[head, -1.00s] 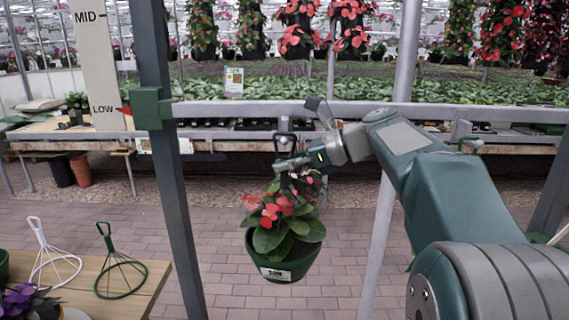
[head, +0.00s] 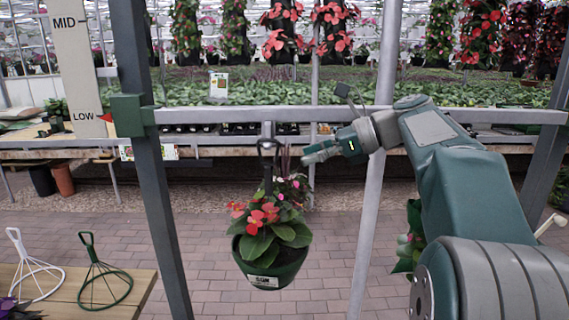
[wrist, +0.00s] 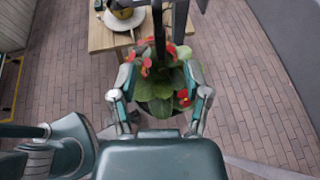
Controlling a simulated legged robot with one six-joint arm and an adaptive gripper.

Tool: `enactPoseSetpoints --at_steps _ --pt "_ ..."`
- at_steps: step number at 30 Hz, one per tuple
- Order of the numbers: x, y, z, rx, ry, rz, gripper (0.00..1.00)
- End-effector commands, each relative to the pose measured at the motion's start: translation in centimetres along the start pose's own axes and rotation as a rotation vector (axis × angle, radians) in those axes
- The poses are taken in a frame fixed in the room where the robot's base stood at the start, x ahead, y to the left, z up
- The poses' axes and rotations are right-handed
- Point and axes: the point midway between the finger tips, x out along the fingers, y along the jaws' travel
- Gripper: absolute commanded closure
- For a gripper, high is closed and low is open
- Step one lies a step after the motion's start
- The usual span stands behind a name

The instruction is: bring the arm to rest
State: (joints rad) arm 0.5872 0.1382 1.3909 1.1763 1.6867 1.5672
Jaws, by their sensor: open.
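A green pot (head: 268,272) with red and pink flowers hangs by its dark hanger (head: 268,165) from the grey rail (head: 230,115). My arm reaches in from the right, bent at the elbow.
A wooden table (head: 140,290) at lower left holds a white wire hanger (head: 35,270) and a green one (head: 103,275). A grey post (head: 150,170) and a lighter pole (head: 372,200) flank the pot. Leaves (head: 408,245) show partly behind my arm. Brick floor lies open below.

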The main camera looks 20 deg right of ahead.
Motion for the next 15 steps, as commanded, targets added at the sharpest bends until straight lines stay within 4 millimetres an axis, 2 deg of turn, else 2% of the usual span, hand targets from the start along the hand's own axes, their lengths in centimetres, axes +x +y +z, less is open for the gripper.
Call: enactPoseSetpoints --at_steps 1,6,12,15 --pt "-1.0 -0.1 0.0 0.0 0.0 -0.004 0.38" --pt "-2.8 -0.1 0.0 0.001 -0.001 -0.002 0.38" --pt "-3.2 0.0 0.0 0.0 0.0 0.001 0.38" --pt "-2.6 0.5 -0.1 -0.024 0.018 -0.001 0.38"
